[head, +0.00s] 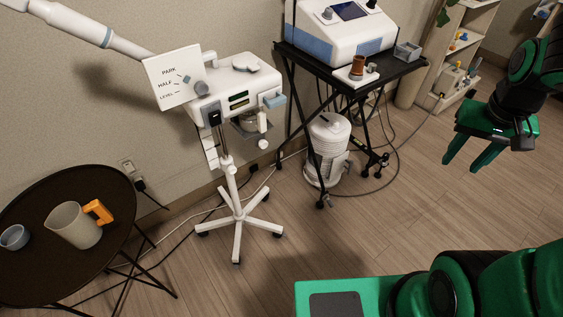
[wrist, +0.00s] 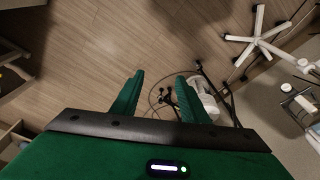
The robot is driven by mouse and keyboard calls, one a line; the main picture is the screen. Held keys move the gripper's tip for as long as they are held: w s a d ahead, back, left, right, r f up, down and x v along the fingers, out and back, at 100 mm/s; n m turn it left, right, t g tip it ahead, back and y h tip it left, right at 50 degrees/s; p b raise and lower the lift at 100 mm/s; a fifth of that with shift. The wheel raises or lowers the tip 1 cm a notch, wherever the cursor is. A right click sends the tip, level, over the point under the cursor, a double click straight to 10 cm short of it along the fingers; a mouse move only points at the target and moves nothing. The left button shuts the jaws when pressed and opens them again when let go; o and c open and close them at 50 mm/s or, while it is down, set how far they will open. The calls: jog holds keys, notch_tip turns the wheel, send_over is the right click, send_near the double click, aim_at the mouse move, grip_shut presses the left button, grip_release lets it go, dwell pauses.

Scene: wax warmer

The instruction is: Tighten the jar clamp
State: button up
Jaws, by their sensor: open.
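The white wax warmer (head: 234,88) stands on a wheeled pole stand in the head view, left of centre. A white card (head: 174,77) reading PARK, HALF, LEVEL is at its left, with a grey knob (head: 201,89) beside it. Under its right side a dark holder (head: 246,128) carries what looks like a jar, with a white knob (head: 263,144) below; I cannot tell for sure that this is the jar clamp. My gripper (head: 468,160) is open and empty at the far right, well away from the warmer. Its two green fingers (wrist: 160,97) also show in the wrist view.
A black trolley (head: 391,75) with a white-blue machine (head: 345,30) stands right of the warmer. A white canister (head: 329,150) and cables lie below it. A dark round table (head: 65,270) with a pitcher (head: 75,225) is at left. The floor (head: 330,235) in front is clear.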

jog(key=w+a+f+n+t+h, duration=0.15)
jog(key=w+f, duration=0.25)
jog(key=w, duration=0.9)
jog(key=w+a+f+n+t+y, duration=0.1)
jog(key=w+a+f+n+t, duration=0.15)
jog(key=w+a+f, duration=0.55)
jog(key=w+a+f+n+t+y, duration=0.1)
jog(key=w+a+f+t, duration=0.3)
jog(key=w, duration=0.9)
jog(key=n+t+y, duration=0.5)
jog(key=n+y, duration=0.2)
jog(key=y, duration=0.4)
send_near(265, 146)
jog(key=shift+x, duration=3.8)
jog(key=shift+w+a+r, duration=0.1)
jog(key=shift+a+r, duration=0.05)
jog(key=shift+c, duration=0.5)
